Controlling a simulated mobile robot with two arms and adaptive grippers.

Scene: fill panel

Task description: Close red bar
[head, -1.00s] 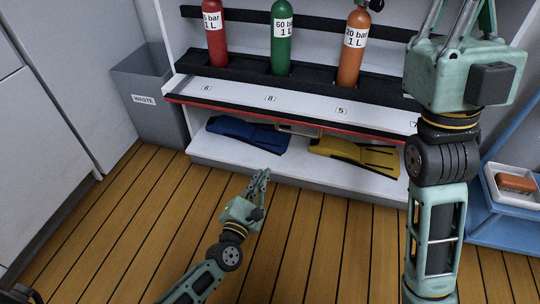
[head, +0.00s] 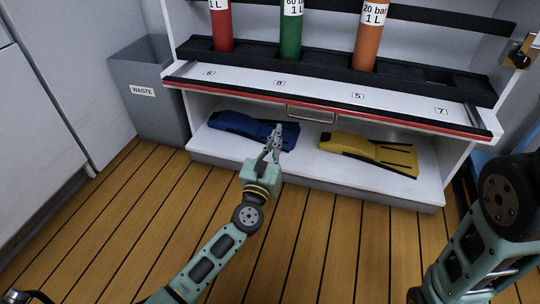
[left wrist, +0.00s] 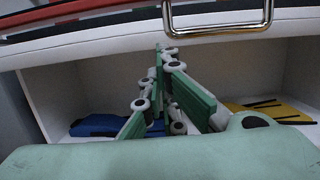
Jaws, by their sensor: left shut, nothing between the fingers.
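The red bar (head: 400,120) is a long red and black strip along the front edge of the white numbered shelf. A metal handle (head: 311,114) hangs below its middle; the handle also shows at the top of the left wrist view (left wrist: 218,27). My left gripper (head: 277,130) is shut and empty, below and a little left of the handle in the head view, in front of the lower compartment. In the left wrist view its fingers (left wrist: 160,50) point up toward the bar's underside, left of the handle. My right gripper is out of view; only part of my right arm shows.
Red (head: 222,28), green (head: 291,35) and orange (head: 367,42) cylinders stand in the black rack behind the shelf. Blue fins (head: 235,125) and yellow fins (head: 365,150) lie in the lower compartment. A grey waste bin (head: 150,110) stands left. Open wooden floor lies in front.

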